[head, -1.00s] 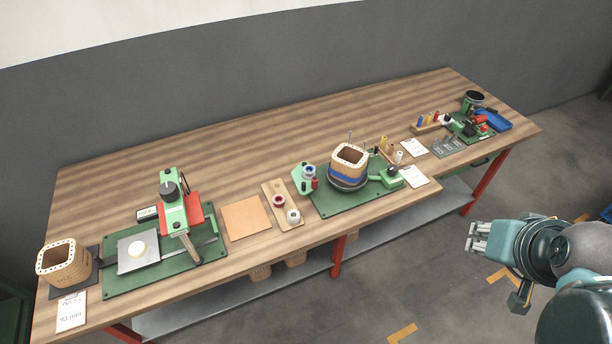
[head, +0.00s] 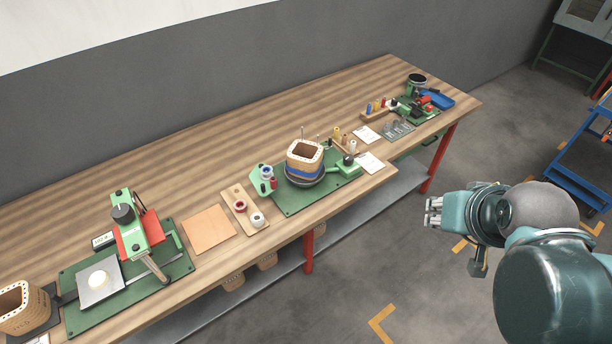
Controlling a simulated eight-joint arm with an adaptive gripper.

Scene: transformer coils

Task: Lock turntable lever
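The turntable (head: 306,181) is a dark round plate on a green base board (head: 291,201) at the middle of the bench. A square tan coil former (head: 305,152) with a blue band stands on it. My gripper (head: 432,212) is off the bench's front side, over the floor, well apart from the turntable. Its grey fingers look spread and empty.
A wooden spool holder (head: 245,208) and an orange sheet (head: 208,229) lie left of the turntable. A green press (head: 130,225) stands further left. A blue tray (head: 436,99) is at the far right. Floor is free between bench and arm; a blue cart (head: 585,165) stands right.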

